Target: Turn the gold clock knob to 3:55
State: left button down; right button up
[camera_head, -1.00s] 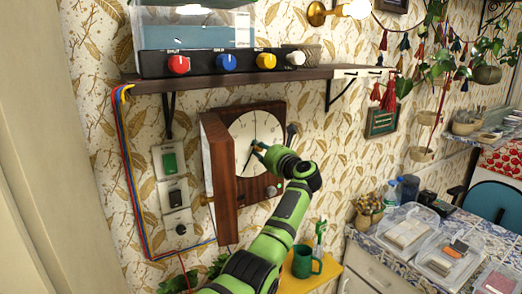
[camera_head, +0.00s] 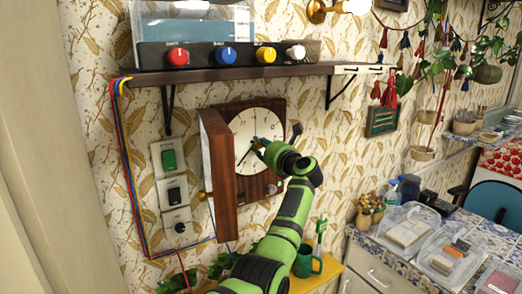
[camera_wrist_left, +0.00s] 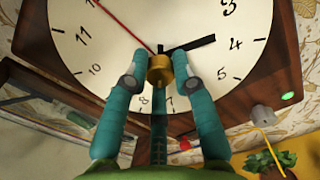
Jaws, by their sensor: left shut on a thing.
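The clock (camera_head: 243,125) hangs on the wall in a dark wooden case, its wooden door (camera_head: 222,172) swung open at the left. The gold knob (camera_wrist_left: 160,69) sits at the centre of the white dial. My left gripper (camera_wrist_left: 160,66) is shut on this knob, one finger on each side; in the head view my left gripper (camera_head: 262,147) covers the dial's centre. In the wrist view a black hand (camera_wrist_left: 190,43) points just short of 4, and a thin red hand points up-left. In the head view a dark hand points down-left, around 7. My right gripper is not in view.
A shelf (camera_head: 240,73) with a panel of coloured knobs is above the clock. Wall switches (camera_head: 172,190) and cables are at the left. A green mug (camera_head: 306,262) stands on a yellow shelf below. A tiled counter with plastic boxes is at the right.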

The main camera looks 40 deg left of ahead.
pick_arm(q)
jog(key=shift+f+m, duration=0.4)
jog(key=shift+m, duration=1.5)
jog(key=m+p, duration=0.1)
jog(key=m, duration=0.2)
jog(key=shift+m, duration=0.3)
jog(key=m+p, duration=0.1)
jog(key=m, duration=0.1)
jog(key=shift+m, duration=0.3)
jog(key=m, duration=0.5)
jog(key=shift+m, duration=0.3)
jog(key=m, duration=0.5)
jog(key=shift+r, duration=0.1)
